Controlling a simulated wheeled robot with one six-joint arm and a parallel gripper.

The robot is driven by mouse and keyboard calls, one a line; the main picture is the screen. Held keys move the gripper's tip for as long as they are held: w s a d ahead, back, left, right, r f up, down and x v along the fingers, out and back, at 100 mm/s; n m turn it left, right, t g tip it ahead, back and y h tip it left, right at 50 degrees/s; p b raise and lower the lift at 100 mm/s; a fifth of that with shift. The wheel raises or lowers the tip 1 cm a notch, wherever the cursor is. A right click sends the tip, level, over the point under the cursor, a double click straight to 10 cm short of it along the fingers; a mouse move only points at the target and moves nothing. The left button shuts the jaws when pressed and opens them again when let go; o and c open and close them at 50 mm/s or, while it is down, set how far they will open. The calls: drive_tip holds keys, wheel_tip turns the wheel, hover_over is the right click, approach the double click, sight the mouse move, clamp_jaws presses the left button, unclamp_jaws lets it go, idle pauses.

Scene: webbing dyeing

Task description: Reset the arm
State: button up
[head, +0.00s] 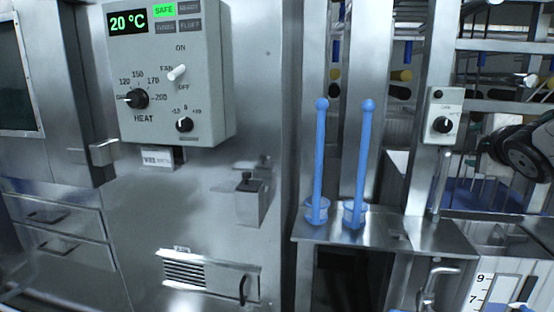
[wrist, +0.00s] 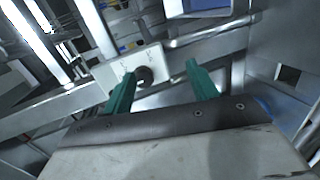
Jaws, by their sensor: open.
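My gripper (wrist: 160,70) shows in the wrist view with its two green fingers spread apart and nothing between them. Behind the fingers is a pale control box (wrist: 156,61) with a dark round knob; the fingers look apart from it, though the exact gap is hard to judge. A similar small box with a knob (head: 442,118) is on a steel post in the head view. The gripper's fingers cannot be made out in the head view.
A grey heat panel (head: 215,90) reads 20 °C with SAFE lit green. Two blue long-handled tools (head: 320,160) (head: 363,160) stand upright on a steel shelf (head: 400,232). Steel posts and rack bars (head: 495,106) crowd the right side. A vented hatch (head: 210,273) is low down.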

drive_tip(key=s+a+f+m+g, duration=0.2)
drive_tip(key=s+f+m+g, duration=0.5)
drive_tip(key=s+f+m, duration=0.35)
drive_tip(key=s+a+f+m+g+y, duration=0.1)
drive_tip(key=s+a+f+g+y, duration=0.1)
drive_tip(key=s+a, duration=0.5)
drive_tip(key=s+a+f+m+g+y, duration=0.2)
drive_tip(key=s+a+f+g+y, duration=0.1)
drive_tip(key=s+a, duration=0.5)
drive_tip(key=a, duration=0.3)
drive_tip(key=shift+s+f+g, duration=0.15)
drive_tip(key=shift+f+g, duration=0.25)
